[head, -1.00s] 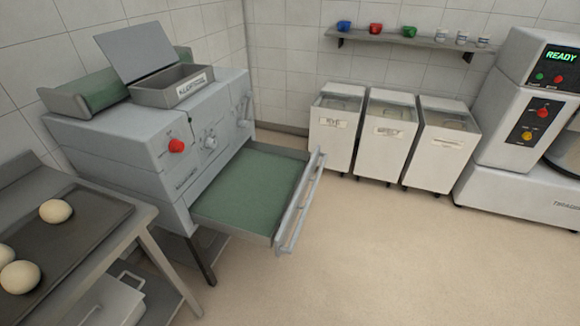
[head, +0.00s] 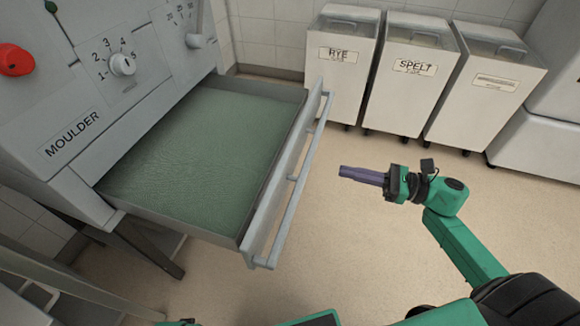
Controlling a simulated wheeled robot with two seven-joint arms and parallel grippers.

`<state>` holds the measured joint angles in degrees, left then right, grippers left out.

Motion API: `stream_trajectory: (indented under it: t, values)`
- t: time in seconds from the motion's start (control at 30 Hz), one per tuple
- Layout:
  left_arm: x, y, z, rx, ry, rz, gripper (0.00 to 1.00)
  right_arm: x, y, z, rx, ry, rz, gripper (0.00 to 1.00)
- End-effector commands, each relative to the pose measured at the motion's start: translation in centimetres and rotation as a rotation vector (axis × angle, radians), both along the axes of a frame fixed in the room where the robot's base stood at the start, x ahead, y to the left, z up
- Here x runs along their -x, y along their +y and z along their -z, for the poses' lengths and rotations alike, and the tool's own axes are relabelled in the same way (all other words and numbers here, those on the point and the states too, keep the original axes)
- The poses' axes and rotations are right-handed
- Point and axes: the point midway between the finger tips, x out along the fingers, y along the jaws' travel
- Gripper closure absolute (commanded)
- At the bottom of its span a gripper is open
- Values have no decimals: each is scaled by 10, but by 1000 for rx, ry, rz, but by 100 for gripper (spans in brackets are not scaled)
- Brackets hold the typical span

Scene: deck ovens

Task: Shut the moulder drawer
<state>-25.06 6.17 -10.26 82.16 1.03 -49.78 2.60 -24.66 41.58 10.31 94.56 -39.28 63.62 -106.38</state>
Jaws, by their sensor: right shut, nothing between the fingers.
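The moulder (head: 60,110) is a grey machine at the left in the head view, with its name on the front. Its drawer (head: 255,195) is pulled out, with a green bottom and grey walls. A long bar handle (head: 300,180) runs along the drawer's front. My right gripper (head: 343,171) is shut and empty, to the right of the handle and apart from it, its fingers pointing left towards the drawer front. My left gripper cannot be made out; only a small green piece shows at the bottom edge.
Several white bins stand along the back wall, among them the rye bin (head: 339,65) and the spelt bin (head: 410,78). A red knob (head: 15,60) sits on the moulder's front. The beige floor (head: 370,240) between drawer and bins is clear.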

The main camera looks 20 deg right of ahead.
Motion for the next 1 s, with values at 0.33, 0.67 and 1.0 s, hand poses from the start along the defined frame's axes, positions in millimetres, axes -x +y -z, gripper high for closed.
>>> stream_trajectory:
  t: [0.33, 0.67, 1.0]
  values:
    - [5, 1, 4, -1, 1, 3, 12, -42, 65, -3, -7, -1, 2, 100]
    - [11, 3, 9, -3, 2, 6, 12, -63, 98, 0, -5, 5, 5, 100]
    - [11, 3, 10, -3, 3, 7, 12, -63, 98, 0, -5, 5, 5, 100]
